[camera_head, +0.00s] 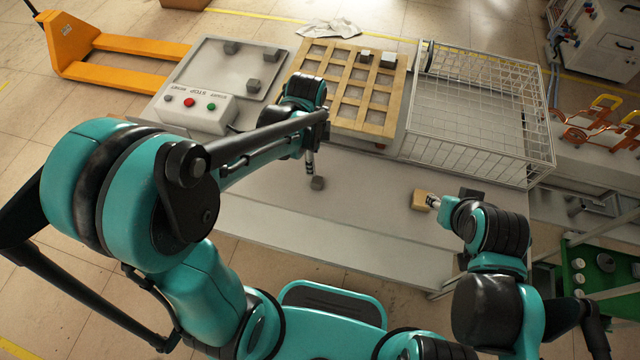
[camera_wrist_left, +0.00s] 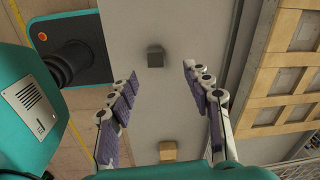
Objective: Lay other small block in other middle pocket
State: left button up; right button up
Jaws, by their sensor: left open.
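A small dark grey block (camera_head: 318,183) lies on the grey table. It also shows in the left wrist view (camera_wrist_left: 155,56), beyond the fingertips and roughly between them. My left gripper (camera_head: 310,165) is just above or beside this block; the wrist view shows its fingers (camera_wrist_left: 160,75) spread and empty. The slatted wooden frame with pockets (camera_head: 334,84) lies at the back of the table. Two grey blocks sit at its far right part, one small (camera_head: 365,57) and one larger (camera_head: 387,60). My right gripper (camera_head: 434,203) is at a tan block (camera_head: 421,199); its grip is unclear.
A grey plate (camera_head: 205,67) carries three dark blocks, with a button box (camera_head: 196,106) at its front. A wire basket (camera_head: 480,110) stands right of the frame. The table between the grey block and the tan block is clear. An orange pallet jack (camera_head: 120,45) is behind left.

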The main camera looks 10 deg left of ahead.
aim_at(317, 180)
pick_arm(q)
jog(key=shift+w+d+f+m+g, duration=0.2)
jog(key=shift+f+m, duration=0.25)
jog(key=shift+f, duration=0.2)
jog(key=shift+w+d+f+m+g, duration=0.2)
jog(key=shift+f+m, duration=0.25)
jog(key=shift+f, duration=0.5)
jog(key=f+b, duration=0.1)
jog(key=f, duration=0.1)
jog(key=f+b, duration=0.1)
jog(key=f, duration=0.2)
jog(key=s+f+b, duration=0.1)
jog(key=f+b, duration=0.1)
jog(key=shift+d+f, duration=0.2)
jog(key=shift+r, duration=0.1)
grip_shut()
